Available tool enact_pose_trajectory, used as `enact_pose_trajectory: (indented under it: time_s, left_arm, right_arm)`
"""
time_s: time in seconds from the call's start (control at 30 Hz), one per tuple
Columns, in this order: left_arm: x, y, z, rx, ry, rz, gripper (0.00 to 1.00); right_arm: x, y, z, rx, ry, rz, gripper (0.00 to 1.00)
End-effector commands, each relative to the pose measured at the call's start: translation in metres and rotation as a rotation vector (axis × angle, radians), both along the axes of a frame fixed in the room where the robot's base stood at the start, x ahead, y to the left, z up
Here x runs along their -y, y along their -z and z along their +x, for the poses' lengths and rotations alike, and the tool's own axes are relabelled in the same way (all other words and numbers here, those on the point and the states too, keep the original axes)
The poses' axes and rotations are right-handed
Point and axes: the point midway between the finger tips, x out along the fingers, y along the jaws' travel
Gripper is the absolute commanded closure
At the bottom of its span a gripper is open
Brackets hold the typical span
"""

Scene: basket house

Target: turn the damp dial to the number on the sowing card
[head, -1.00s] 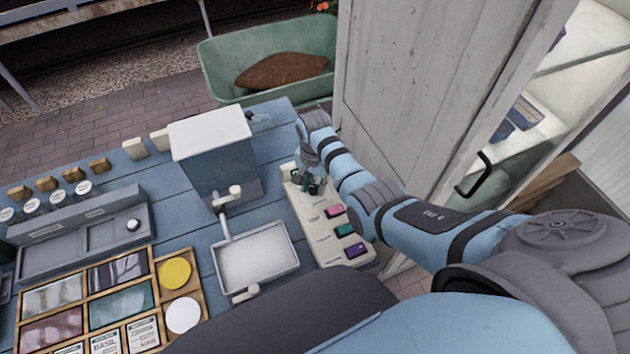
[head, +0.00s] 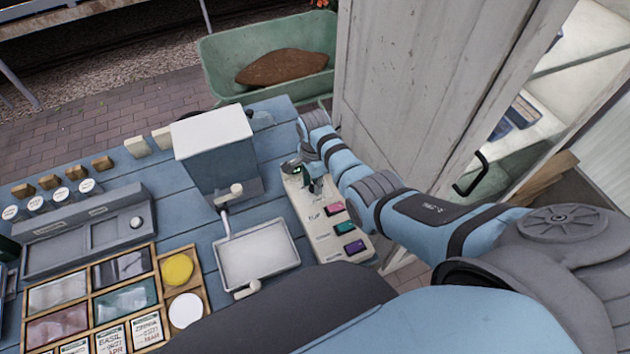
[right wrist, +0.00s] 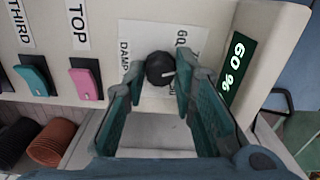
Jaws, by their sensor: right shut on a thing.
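The damp dial is a round black knob (right wrist: 160,69) with a white pointer line, on a pale panel (right wrist: 215,22) beside a "DAMP" label. A green display (right wrist: 237,62) next to it reads "60 %". My right gripper (right wrist: 168,74) is shut on the knob, one teal finger on each side. In the head view my right gripper (head: 314,182) is at the far end of the panel and hides the knob. Printed cards (head: 110,340) with small text, one reading "BASIL", stand at the lower left; I cannot tell which is the sowing card. My left gripper is not in view.
Pink (head: 334,209), teal (head: 344,228) and purple (head: 355,246) switches line the panel near my right arm. A white tray (head: 258,285) and a grey-blue box with a white lid (head: 212,132) stand left of it. A cabinet door (head: 420,110) rises close on the right.

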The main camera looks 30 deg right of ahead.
Motion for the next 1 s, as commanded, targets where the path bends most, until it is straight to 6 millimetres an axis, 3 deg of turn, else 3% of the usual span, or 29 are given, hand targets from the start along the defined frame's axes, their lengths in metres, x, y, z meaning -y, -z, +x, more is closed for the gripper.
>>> enact_pose_trajectory:
  time_s: [0.3,0.33,0.47,0.8,0.87,1.0]
  left_arm:
    - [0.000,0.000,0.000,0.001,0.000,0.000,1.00]
    - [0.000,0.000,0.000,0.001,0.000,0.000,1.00]
    - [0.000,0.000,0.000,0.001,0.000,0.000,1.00]
    - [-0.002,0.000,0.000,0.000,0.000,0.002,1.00]
    - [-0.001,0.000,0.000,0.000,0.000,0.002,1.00]
    - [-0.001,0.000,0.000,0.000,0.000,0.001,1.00]
  right_arm:
    - [0.000,0.000,0.000,0.001,0.001,-0.001,1.00]
    - [0.000,0.000,0.000,0.001,0.001,-0.001,0.72]
    - [0.000,0.000,0.000,0.001,0.000,-0.001,0.54]
    - [0.000,-0.004,0.001,0.001,0.000,-0.001,0.54]
    - [0.000,-0.012,0.001,0.002,0.000,-0.001,0.54]
    - [0.000,-0.047,0.002,0.007,0.000,-0.001,0.54]
